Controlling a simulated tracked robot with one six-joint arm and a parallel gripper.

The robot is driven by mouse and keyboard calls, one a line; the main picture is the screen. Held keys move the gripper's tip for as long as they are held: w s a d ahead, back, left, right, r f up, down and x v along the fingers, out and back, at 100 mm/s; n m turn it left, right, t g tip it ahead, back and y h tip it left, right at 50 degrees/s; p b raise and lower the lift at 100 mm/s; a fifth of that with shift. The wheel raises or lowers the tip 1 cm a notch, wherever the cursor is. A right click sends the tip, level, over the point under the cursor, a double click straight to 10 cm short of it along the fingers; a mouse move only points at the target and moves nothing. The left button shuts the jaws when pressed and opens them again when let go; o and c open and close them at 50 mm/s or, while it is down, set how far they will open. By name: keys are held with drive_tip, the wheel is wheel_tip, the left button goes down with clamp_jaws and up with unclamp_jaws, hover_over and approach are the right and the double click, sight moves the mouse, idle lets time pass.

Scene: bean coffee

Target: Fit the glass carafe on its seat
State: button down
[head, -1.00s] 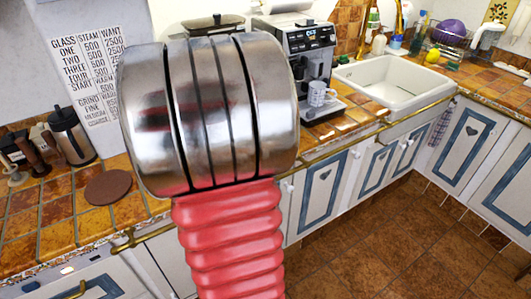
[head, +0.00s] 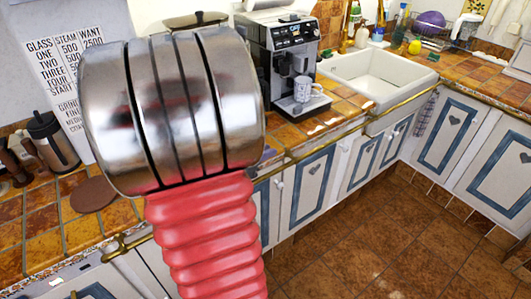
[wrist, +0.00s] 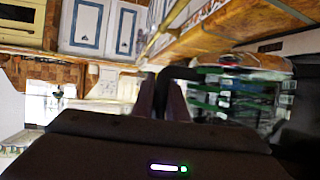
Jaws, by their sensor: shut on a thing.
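My gripper (wrist: 160,95) shows in the wrist view with its two dark fingers close together, shut on the dark handle of the glass carafe. The carafe (wrist: 235,100) is a see-through glass shape with green and white glints, held just right of the fingers; its edges are blurred. In the head view my large metal and red arm hides the gripper and the carafe. The carafe's seat cannot be made out with certainty in either view.
A round brown disc (head: 92,195) and a steel canister (head: 52,143) are at left. Open floor (head: 365,240) lies before the cabinets.

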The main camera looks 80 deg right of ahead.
drive_tip(key=w+d, duration=0.3)
drive_tip(key=w, duration=0.1)
drive_tip(key=w+d, duration=0.4)
drive_tip(key=w+d+f, duration=0.1)
drive_tip(key=w+d, duration=0.2)
drive_tip(key=w, duration=0.1)
drive_tip(key=shift+w+d, duration=0.15)
drive_tip(key=shift+w, duration=0.15)
idle(2.2)
idle(0.5)
drive_tip(key=c, duration=1.7)
unclamp_jaws()
drive_tip(key=shift+o, duration=0.2)
drive_tip(key=shift+f, duration=0.1)
drive_tip(key=v, duration=1.4)
